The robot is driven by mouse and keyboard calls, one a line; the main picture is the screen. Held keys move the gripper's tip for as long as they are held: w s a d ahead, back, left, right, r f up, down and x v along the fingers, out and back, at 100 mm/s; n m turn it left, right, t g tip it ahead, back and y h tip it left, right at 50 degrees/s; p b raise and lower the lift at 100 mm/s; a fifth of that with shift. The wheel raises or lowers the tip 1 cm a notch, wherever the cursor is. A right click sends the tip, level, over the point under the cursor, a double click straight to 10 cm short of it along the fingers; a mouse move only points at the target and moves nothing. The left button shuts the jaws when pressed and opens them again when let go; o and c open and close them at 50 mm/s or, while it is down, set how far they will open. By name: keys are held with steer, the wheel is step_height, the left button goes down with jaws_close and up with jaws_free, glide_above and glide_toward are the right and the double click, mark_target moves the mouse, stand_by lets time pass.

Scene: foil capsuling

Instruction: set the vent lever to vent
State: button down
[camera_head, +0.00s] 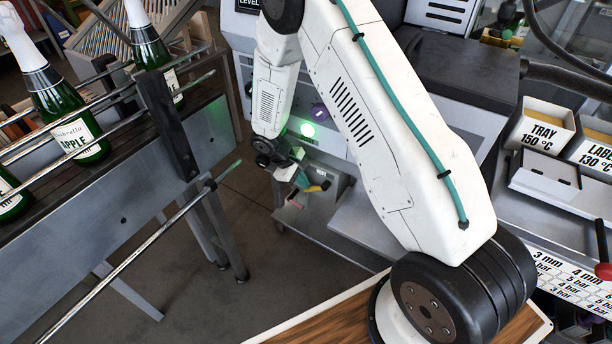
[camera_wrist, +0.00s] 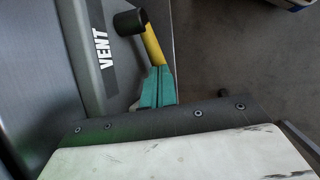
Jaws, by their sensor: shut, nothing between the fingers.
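The vent lever (camera_wrist: 153,46) is a yellow bar with a black knob, in the wrist view at upper middle. In the head view the lever (camera_head: 316,188) shows small, low on the machine front. My gripper (camera_wrist: 154,86) has teal fingers that are shut with nothing between them. The fingertips are right at the yellow bar; I cannot tell if they touch it. My gripper (camera_head: 299,178) also shows in the head view, partly covering the lever. The lever's pivot is hidden.
A bottle conveyor with steel rails (camera_head: 120,93) and green bottles stands at left. Open floor (camera_head: 245,225) lies between conveyor and machine.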

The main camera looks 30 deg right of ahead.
steer(key=w+a+v, duration=0.1)
steer(key=v, duration=1.2)
steer(key=shift+w+a, duration=0.15)
steer(key=shift+w, duration=0.25)
steer(key=shift+a, duration=0.1)
steer(key=m+h, duration=0.1)
steer(key=m, duration=0.4)
steer(key=s+a+f+m+t+h, duration=0.1)
steer(key=m+h, duration=0.1)
steer(key=m, duration=0.4)
steer(key=m+h, duration=0.1)
steer(key=m, duration=0.4)
steer(key=shift+s+a+f+t+h, duration=0.15)
steer(key=shift+s+t+h, duration=0.15)
